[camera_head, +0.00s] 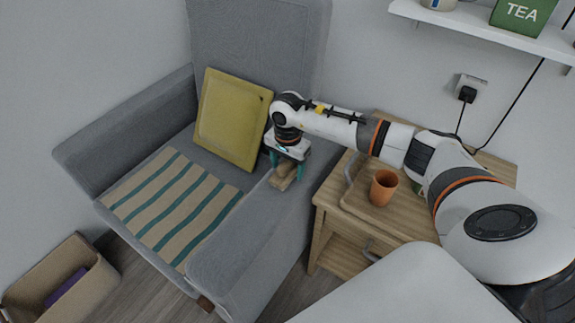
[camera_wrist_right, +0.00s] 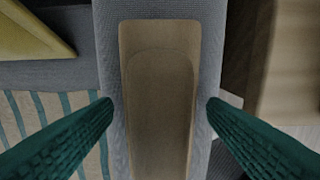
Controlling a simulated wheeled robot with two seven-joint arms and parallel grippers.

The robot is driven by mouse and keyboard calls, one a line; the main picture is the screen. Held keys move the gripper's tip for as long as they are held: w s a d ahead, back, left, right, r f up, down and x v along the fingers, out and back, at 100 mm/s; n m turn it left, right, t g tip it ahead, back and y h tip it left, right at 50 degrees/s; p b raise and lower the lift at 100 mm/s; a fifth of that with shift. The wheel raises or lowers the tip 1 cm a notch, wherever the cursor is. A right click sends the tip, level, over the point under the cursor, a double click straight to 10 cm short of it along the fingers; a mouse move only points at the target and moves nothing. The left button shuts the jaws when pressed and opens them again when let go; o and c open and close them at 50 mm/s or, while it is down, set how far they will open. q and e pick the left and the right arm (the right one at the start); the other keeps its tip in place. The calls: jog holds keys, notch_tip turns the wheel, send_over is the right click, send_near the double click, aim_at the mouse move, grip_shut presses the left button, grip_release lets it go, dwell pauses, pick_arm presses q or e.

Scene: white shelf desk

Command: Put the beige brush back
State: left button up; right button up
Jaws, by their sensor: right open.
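The beige brush (camera_head: 284,179) lies on the grey armrest (camera_head: 248,225) of the armchair, the one on the side of the wooden table. In the right wrist view the brush (camera_wrist_right: 160,90) is a long beige block with rounded corners, running lengthwise up the picture. My right gripper (camera_head: 287,168) is over the brush, pointing down. Its green fingers are open, one on each side of the brush, with gaps showing between fingers and brush in the wrist view. Part of the brush is hidden by the gripper in the head view. My left gripper is out of view.
A yellow cushion (camera_head: 232,118) and a striped cloth (camera_head: 170,205) are on the armchair. A wooden side table (camera_head: 333,193) holds a tray with an orange cup (camera_head: 383,187). A tan bin (camera_head: 98,283) with a purple item stands at lower left. A shelf hangs upper right.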

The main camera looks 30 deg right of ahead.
aim_at(287, 161)
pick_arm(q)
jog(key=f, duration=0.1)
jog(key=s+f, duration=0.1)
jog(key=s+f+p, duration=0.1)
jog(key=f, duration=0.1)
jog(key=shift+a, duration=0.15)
pick_arm(e)
notch_tip(287, 161, up, 12)
jog(key=shift+r, duration=0.1)
